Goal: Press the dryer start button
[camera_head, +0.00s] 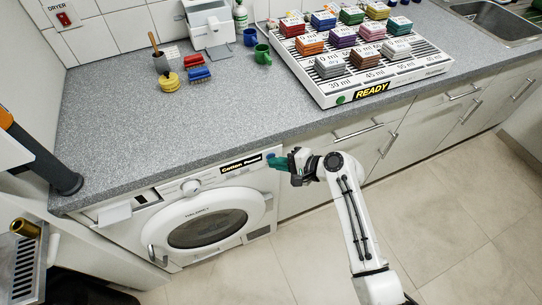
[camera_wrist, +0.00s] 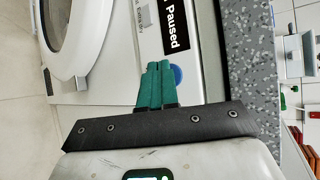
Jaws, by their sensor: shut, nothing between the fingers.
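The white front-loading machine (camera_head: 150,222) stands under the counter with its round door (camera_head: 208,228) shut. Its black display (camera_head: 240,163) ends in "Paused" and also shows in the wrist view (camera_wrist: 172,32). A small blue spot (camera_head: 270,156) shows by the panel's right end; whether it is the start button I cannot tell. My gripper (camera_head: 276,161) has green fingers, shut and empty, pointing at the panel just right of the display. In the wrist view the fingertips (camera_wrist: 158,66) lie over the panel; contact is unclear, and they may hide a button.
A red switch marked DRYER (camera_head: 63,18) is on the wall. A white rack (camera_head: 330,98) with coloured blocks, a READY display and a green button (camera_head: 340,100) stands on the grey counter (camera_head: 130,120). The counter edge runs close above my gripper. The floor (camera_head: 440,230) at right is clear.

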